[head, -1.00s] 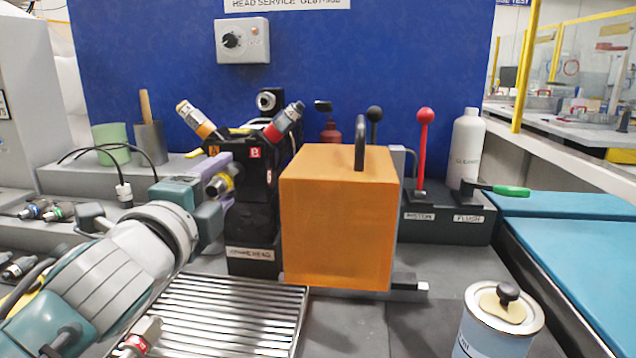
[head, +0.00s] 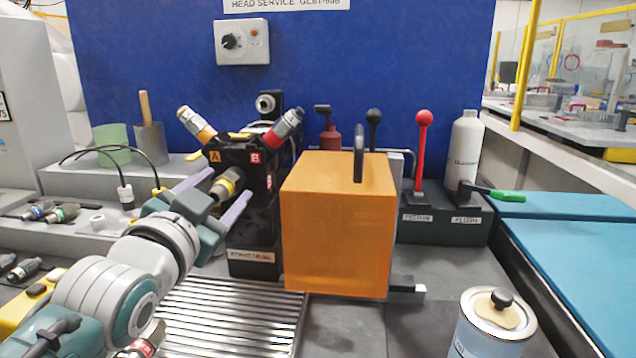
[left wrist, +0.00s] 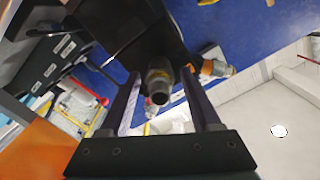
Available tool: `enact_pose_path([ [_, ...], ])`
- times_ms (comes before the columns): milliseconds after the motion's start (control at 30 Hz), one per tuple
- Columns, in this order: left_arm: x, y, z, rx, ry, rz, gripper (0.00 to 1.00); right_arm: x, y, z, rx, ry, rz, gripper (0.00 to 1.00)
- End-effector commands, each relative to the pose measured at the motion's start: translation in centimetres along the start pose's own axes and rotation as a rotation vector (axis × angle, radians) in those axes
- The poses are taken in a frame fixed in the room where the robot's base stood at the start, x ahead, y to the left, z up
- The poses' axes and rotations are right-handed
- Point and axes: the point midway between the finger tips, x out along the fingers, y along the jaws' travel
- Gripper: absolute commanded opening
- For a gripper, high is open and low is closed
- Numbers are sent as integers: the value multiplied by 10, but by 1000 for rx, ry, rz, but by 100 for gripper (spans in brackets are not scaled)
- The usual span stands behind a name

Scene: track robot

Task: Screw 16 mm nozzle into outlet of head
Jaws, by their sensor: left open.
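The black head (head: 252,185) stands upright on the bench, with labels A and B on its top. A metal nozzle with a yellow band (head: 226,185) sits at the front outlet of the head; how deep it is seated I cannot tell. My left gripper (head: 230,184) is open, with one finger on each side of this nozzle. In the left wrist view the nozzle (left wrist: 160,84) points towards the camera between the two spread fingers (left wrist: 161,76), with gaps on both sides. My right gripper is not in view.
An orange block (head: 338,230) stands close right of the head. A slatted metal tray (head: 232,312) lies in front. Other nozzles (head: 62,213) lie at left. A red lever (head: 422,150), a white bottle (head: 465,150) and a tin (head: 494,330) are at right.

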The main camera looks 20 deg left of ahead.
Motion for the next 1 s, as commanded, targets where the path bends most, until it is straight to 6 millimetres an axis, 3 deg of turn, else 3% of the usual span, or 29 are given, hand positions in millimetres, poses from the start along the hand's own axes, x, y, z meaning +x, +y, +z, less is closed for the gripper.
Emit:
enact_pose_path([
  [767, 0, 0, -1, 6, 0, 0, 64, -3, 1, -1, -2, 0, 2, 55],
  [1000, 0, 0, -1, 6, 0, 0, 37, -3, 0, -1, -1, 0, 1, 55],
])
